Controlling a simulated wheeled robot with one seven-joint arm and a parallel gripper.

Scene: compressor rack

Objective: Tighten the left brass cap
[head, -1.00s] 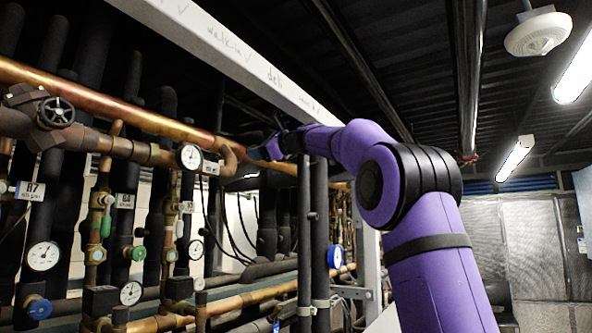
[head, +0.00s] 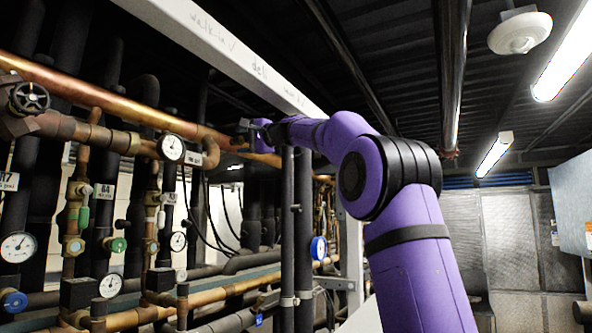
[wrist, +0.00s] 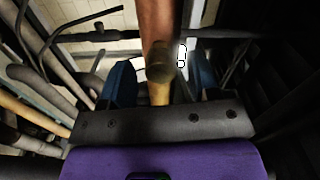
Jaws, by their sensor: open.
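My gripper (head: 254,128) is at the end of my purple arm in the head view, raised near the far end of the copper pipe. In the wrist view its two dark blue fingers (wrist: 163,86) stand apart. A brown, pipe-like part with a dull brass-coloured lower end (wrist: 158,94) shows in the gap between them. I cannot tell whether the fingers touch it. Round brass fittings (head: 74,246) show on the upright pipes at left in the head view, well away from my gripper. I cannot tell which part is the left brass cap.
A long copper pipe (head: 100,98) crosses the upper left, with a black handwheel (head: 30,97) and a white gauge (head: 172,148). Black upright pipes (head: 287,235) stand below my gripper. A white beam (head: 235,50) runs overhead. The right side looks more open.

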